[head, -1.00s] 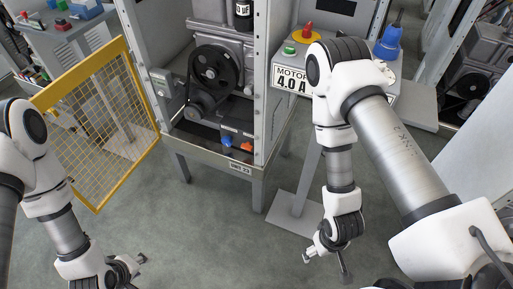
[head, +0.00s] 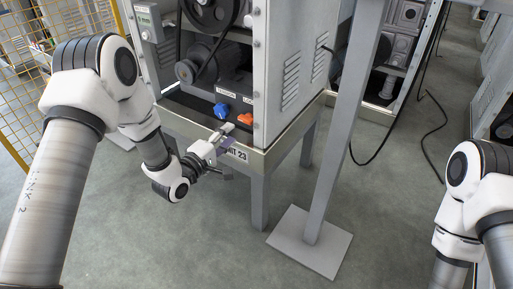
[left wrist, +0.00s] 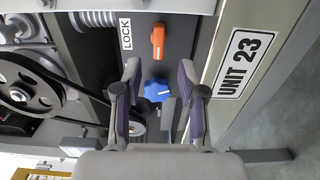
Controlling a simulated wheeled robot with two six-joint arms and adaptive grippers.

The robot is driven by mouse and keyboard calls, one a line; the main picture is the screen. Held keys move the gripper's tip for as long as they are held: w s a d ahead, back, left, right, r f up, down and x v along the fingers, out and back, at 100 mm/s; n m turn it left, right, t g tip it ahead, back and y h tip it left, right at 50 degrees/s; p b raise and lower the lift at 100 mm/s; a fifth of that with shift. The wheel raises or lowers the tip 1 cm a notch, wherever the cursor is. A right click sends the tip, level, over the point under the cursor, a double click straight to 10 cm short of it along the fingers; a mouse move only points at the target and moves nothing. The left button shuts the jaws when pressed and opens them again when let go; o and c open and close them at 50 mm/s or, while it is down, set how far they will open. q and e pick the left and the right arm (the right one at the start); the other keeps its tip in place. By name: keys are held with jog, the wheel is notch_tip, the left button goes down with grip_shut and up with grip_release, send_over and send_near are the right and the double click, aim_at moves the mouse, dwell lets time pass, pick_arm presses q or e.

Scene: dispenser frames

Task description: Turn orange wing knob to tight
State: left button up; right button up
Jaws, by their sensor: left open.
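The orange wing knob (head: 245,119) sits on the dark lower panel of the cabinet, near its front right corner. In the left wrist view the orange knob (left wrist: 158,41) lies beyond my fingertips, long side along the picture's height, with a white mark on it. A blue knob (left wrist: 157,91) shows between and behind my fingers; it also shows in the head view (head: 221,111). My left gripper (head: 222,139) is open and empty, just in front of the panel, close to both knobs. My right gripper is out of view; only its arm shows at the right edge.
A LOCK label (left wrist: 126,36) is beside the orange knob. The UNIT 23 plate (left wrist: 243,64) is on the cabinet's front rail. A belt pulley (head: 211,10) is above the panel.

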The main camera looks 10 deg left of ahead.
aim_at(244, 121)
pick_arm(q)
jog(key=b+x, duration=0.3)
jog(key=x, duration=0.4)
jog(key=shift+w+d+f, duration=0.1)
jog(key=shift+w+d, duration=0.1)
jog(key=shift+w, duration=0.2)
jog(key=shift+r, duration=0.2)
grip_shut()
